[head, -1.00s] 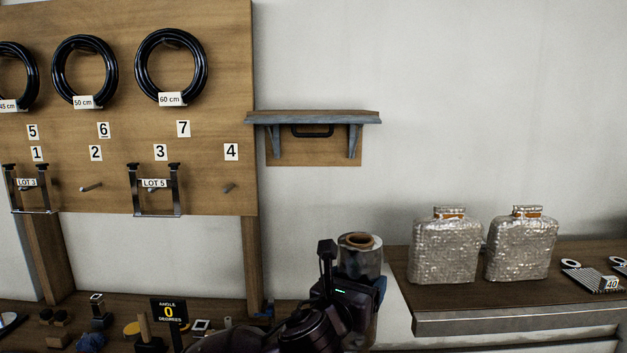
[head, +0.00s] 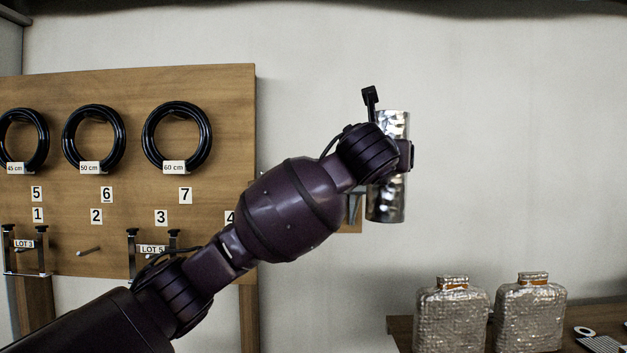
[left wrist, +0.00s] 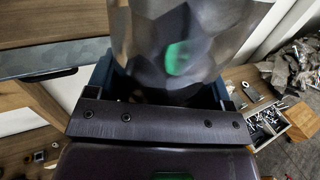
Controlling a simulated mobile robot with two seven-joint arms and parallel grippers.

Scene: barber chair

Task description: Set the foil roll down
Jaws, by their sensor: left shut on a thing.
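The foil roll (head: 388,205), a shiny silver cylinder, is upright in the head view in front of the white wall. My left gripper (head: 406,155) is shut on the foil roll around its middle, high in the air. In the left wrist view the foil roll (left wrist: 185,35) fills the top middle between the fingers. A small wall shelf is mostly hidden behind my left arm in the head view; only a bracket (head: 353,207) and a bit of its board show. A wooden shelf with a grey edge (left wrist: 50,60) is left of the roll in the wrist view. My right gripper is out of view.
A wooden pegboard (head: 225,110) with black coils hangs at the left. Two silver quilted canisters (head: 450,318) and (head: 530,315) stand on a wooden counter (head: 400,330) at the lower right. The wall right of the roll is bare. A bin of small parts (left wrist: 270,120) shows in the wrist view.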

